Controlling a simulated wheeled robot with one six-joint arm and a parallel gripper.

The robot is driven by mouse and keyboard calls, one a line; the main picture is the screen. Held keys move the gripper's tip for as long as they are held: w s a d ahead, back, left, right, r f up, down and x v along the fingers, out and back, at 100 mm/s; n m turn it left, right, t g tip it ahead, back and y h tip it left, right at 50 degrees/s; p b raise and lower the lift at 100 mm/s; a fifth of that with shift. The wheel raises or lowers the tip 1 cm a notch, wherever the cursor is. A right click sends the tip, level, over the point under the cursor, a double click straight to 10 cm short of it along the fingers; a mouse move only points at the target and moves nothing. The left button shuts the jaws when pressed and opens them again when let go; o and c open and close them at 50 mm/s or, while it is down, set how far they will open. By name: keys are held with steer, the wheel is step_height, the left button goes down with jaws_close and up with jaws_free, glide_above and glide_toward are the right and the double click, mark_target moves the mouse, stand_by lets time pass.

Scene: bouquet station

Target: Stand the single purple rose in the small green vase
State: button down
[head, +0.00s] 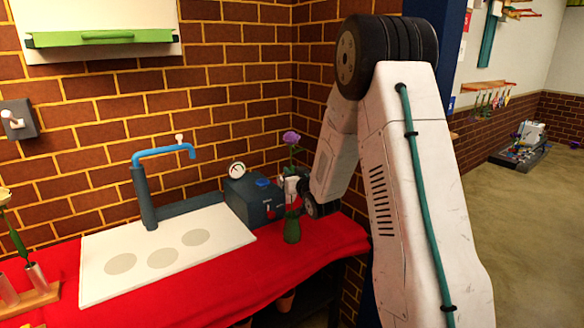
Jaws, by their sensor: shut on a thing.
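The purple rose (291,137) is upright, bloom on top, with green leaves on its stem. My gripper (291,187) is shut on the stem below the bloom, at the right end of the counter. The small green vase (292,228) stands on the red cloth directly below my gripper in the picture. The stem's lower end is hidden by my gripper and the vase rim, so I cannot tell whether it is inside the vase or just above it.
A dark grey box (252,200) with a gauge and blue top stands just left of the vase. A white board (165,252) with round marks and a blue tap (150,185) are farther left. A wooden rack (30,300) holds metal tubes. A brick wall is close behind.

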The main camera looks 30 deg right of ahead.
steer(key=shift+f, duration=3)
steer(key=c, duration=1.3)
jaws_free()
